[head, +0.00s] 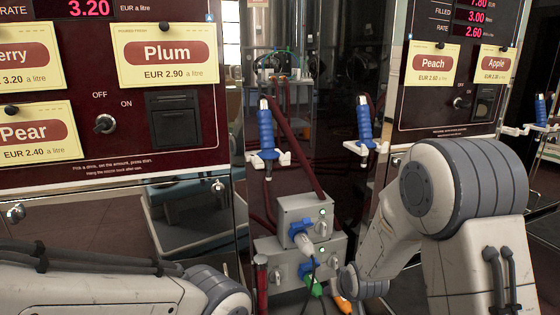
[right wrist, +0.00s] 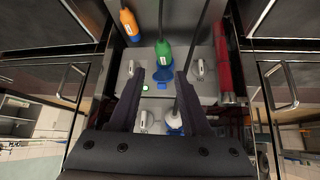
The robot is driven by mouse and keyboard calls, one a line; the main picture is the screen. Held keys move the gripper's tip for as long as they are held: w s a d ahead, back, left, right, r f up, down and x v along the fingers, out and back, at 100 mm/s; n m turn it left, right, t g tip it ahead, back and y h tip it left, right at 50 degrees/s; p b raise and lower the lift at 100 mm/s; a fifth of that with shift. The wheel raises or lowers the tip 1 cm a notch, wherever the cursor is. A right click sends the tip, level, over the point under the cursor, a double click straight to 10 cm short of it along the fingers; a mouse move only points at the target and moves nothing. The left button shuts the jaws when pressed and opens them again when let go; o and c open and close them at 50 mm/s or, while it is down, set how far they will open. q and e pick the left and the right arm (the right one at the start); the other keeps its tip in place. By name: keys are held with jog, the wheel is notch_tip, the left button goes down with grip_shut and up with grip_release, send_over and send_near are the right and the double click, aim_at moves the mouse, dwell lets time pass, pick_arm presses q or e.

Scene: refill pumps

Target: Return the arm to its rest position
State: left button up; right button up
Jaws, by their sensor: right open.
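My right arm (head: 455,190) comes in from the right in the head view, bent with its forearm reaching down to the left. Its gripper is hidden there. In the right wrist view the right gripper (right wrist: 160,82) is open, its two dark fingers apart with nothing held between them. Beyond the fingers is the grey socket box (right wrist: 203,52), with a green plug (right wrist: 164,50) and a white and blue plug (right wrist: 173,118). My left arm (head: 110,290) lies low along the bottom left. Its gripper is out of view.
Two pump cabinets, the left one (head: 90,165) and the right one (head: 440,115), flank the socket boxes (head: 305,210). Two blue-handled nozzles (head: 265,128) (head: 364,120) hang in white holders between them. An orange plug (head: 343,303) is low beside the boxes.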

jog(key=s+d+r+m+g, duration=0.1)
jog(key=s+d+r+g, duration=0.15)
jog(key=s, duration=0.65)
jog(key=s+d+r+g, duration=0.1)
jog(key=s+r+g, duration=0.15)
jog(key=s, duration=0.75)
jog(key=s+a+r+n+g+p, duration=0.2)
jog(key=s+a+r+n+p, duration=0.45)
jog(key=s+a+r, duration=0.65)
notch_tip(320, 180, up, 37)
jog(key=p, duration=3.7)
jog(key=shift+a+p, duration=0.25)
jog(key=shift+p, duration=0.05)
jog(key=shift+w+n, duration=0.1)
jog(key=shift+n, duration=0.15)
